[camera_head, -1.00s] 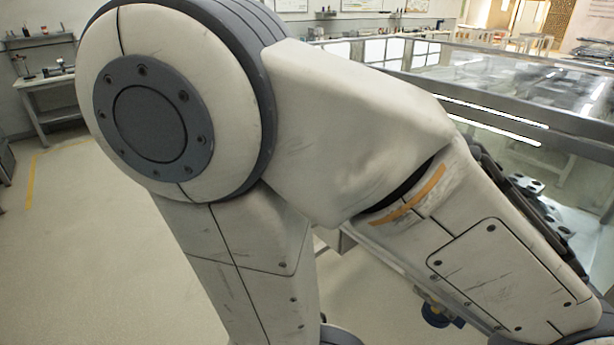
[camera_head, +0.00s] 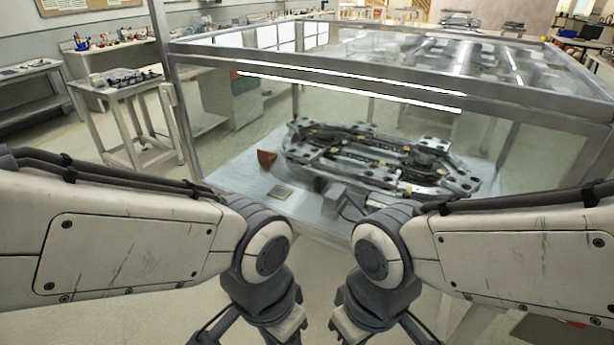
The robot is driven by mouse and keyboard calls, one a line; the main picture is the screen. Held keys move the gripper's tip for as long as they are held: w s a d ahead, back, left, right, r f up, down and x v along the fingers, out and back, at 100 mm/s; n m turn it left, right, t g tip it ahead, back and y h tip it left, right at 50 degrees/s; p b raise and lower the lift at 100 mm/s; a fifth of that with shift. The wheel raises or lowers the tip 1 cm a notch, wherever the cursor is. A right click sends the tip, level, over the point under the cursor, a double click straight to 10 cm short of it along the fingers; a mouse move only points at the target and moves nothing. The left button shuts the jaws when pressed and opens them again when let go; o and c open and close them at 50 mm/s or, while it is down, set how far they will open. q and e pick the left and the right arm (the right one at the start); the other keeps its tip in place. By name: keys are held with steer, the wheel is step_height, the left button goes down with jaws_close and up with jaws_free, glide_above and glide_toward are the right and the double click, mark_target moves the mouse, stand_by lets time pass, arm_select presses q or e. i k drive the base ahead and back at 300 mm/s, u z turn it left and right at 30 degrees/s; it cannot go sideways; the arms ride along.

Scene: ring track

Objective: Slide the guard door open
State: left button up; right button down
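The guard enclosure has a grey metal frame (camera_head: 330,82) and clear panels. Its front clear panel (camera_head: 400,115), which looks like the guard door, spans the front, and the ring track (camera_head: 380,160) shows through it. A pale upright bar (camera_head: 178,125) stands at the front left corner; I cannot tell if it is the door's handle. My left gripper (camera_head: 250,335) and my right gripper (camera_head: 380,335) point down in front of the enclosure, apart from the panel. Their fingers look spread and empty, with the tips cut off by the bottom edge.
A reddish-brown piece (camera_head: 266,158) and a small flat plate (camera_head: 281,192) lie on the enclosure's bed by the track. A side table (camera_head: 125,88) with dark parts stands left of the enclosure. Open floor (camera_head: 60,130) lies at the left.

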mark_target(596, 133)
steer(key=u, duration=1.4)
steer(key=i, duration=0.45)
steer(key=z, duration=2.3)
